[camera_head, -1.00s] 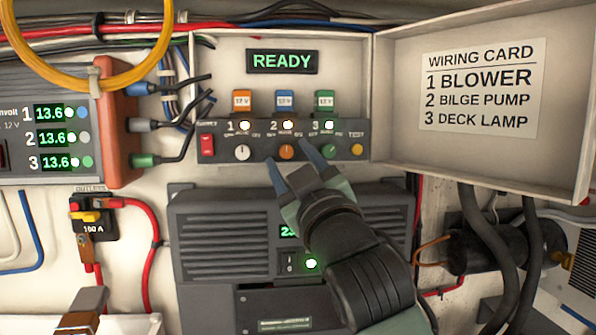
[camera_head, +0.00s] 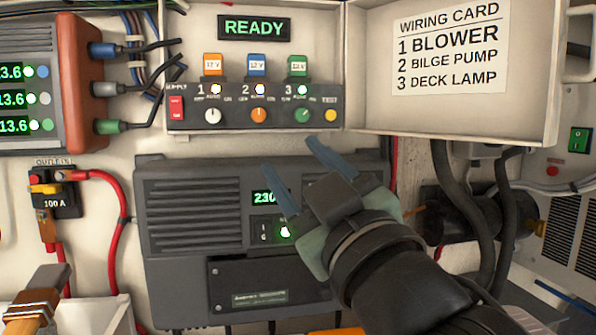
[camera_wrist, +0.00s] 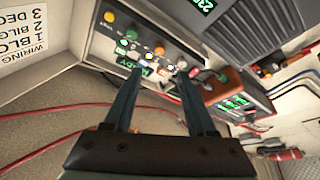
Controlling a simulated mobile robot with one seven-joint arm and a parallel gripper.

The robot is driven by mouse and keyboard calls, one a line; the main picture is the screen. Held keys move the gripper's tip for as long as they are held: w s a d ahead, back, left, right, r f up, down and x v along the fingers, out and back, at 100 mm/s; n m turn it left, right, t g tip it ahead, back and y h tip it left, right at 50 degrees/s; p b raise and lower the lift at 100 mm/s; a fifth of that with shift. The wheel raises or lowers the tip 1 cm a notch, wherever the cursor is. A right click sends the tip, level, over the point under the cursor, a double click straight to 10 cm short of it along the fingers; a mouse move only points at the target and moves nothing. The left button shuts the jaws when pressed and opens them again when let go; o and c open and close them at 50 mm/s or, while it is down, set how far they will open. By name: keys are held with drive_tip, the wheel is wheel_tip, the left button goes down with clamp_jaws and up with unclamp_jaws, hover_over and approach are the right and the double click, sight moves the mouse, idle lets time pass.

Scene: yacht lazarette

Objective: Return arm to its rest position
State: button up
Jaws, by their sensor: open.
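My gripper (camera_head: 297,172) is open and empty in the head view, its two blue fingers spread apart. It is in front of the grey inverter unit (camera_head: 170,225), below the switch panel (camera_head: 190,117), and appears apart from both. In the wrist view, the open fingers of my gripper (camera_wrist: 155,83) reach up the picture toward the switch panel (camera_wrist: 108,48), with nothing between them. My arm runs from the lower right and hides part of the inverter. No marker of a rest position shows.
The open box door with the wiring card (camera_head: 448,45) juts out at upper right. A READY display (camera_head: 254,27) is lit above the panel. A red cable (camera_head: 124,215) and a brown-handled tool (camera_head: 40,295) are at left. Black hoses (camera_head: 508,210) hang at right.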

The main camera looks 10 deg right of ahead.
drive_tip(key=s+a+r+m+t+h, duration=0.2)
drive_tip(key=s+r+m+t+h, duration=0.1)
drive_tip(key=s+m, duration=0.2)
drive_tip(key=s+a+r+m+t+h, duration=0.2)
drive_tip(key=s+r+m+t+h, duration=0.1)
drive_tip(key=s, duration=0.4)
drive_tip(key=shift+s+r+m+t, duration=0.3)
drive_tip(key=shift+s+m, duration=0.05)
drive_tip(key=shift+m, duration=0.55)
